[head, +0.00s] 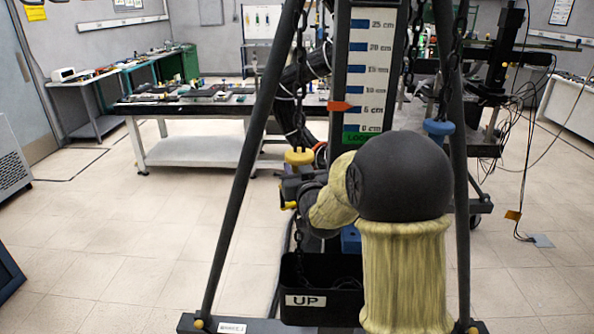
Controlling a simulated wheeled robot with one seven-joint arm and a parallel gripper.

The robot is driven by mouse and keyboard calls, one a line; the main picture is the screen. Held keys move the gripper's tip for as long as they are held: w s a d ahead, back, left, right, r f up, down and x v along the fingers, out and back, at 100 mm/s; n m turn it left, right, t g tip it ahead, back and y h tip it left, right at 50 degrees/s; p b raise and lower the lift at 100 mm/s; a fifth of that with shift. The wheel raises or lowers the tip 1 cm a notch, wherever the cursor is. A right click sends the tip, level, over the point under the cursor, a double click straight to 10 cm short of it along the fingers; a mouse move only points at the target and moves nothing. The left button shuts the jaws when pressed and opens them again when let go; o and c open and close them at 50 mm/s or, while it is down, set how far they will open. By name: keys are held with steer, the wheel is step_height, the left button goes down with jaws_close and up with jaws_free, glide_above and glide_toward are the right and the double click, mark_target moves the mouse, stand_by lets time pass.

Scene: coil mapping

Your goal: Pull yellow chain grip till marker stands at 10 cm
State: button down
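The yellow chain grip (298,157) sits on the dark left chain (300,75), inside the stand's left leg. The upright scale (368,50) runs from 0 to 25 cm. Its red marker (345,107) points a little above the 5 cm band, well below 10 cm. My gripper (290,197), dark with yellow parts, is just below the yellow grip, close to the chain. My arm comes in from the right and partly covers it, so I cannot tell whether the fingers are open or shut, or whether they touch the chain.
A blue grip (438,127) hangs on the right chain (452,75). A black bin (322,308) labelled UP stands below the left chain. The stand's dark legs (245,165) flank my arm. Workbenches (195,150) are behind; the floor to the left is clear.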

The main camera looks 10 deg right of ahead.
step_height(320, 180, down, 12)
steer(key=b, duration=0.9)
steer(key=shift+r+b, duration=0.2)
steer(key=shift+b, duration=0.15)
steer(key=shift+r, duration=0.1)
steer(key=c, duration=1.1)
jaws_free()
steer(key=shift+o, duration=0.5)
steer(key=shift+r, duration=0.15)
steer(key=shift+s, duration=0.1)
steer(key=s+b, duration=0.5)
steer(key=s, duration=1.2)
steer(key=shift+s+d, duration=0.15)
steer(key=shift+d, duration=0.3)
